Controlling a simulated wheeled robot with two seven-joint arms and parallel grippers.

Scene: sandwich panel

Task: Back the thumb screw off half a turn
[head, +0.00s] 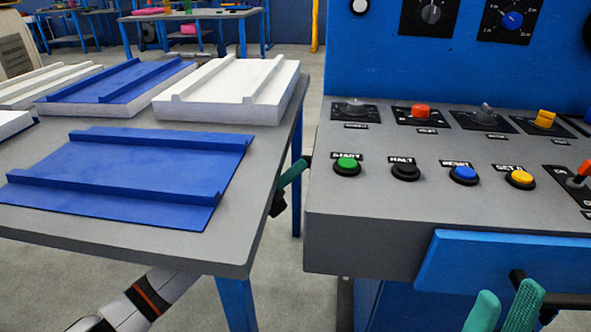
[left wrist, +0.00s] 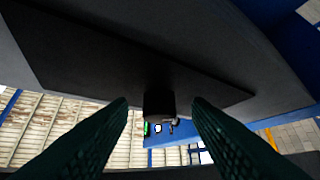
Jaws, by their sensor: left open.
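The thumb screw looks like a short black knob (left wrist: 158,104) on a dark plate (left wrist: 100,60) in the left wrist view. My left gripper (left wrist: 158,122) is open, with one finger on each side of the knob and a visible gap to each. In the head view my left gripper (head: 292,174) is in the gap between the table and the console, near the console's left side. The knob is hidden in the head view. My right gripper (head: 506,308) is at the lower right of the head view, its two green fingers apart with nothing seen between them.
The grey console (head: 370,220) carries several buttons and switches. A blue panel (head: 500,262) and a dark bar handle (head: 550,300) are at its front, near my right gripper. The table (head: 245,215) at left holds blue and white channelled panels (head: 150,165).

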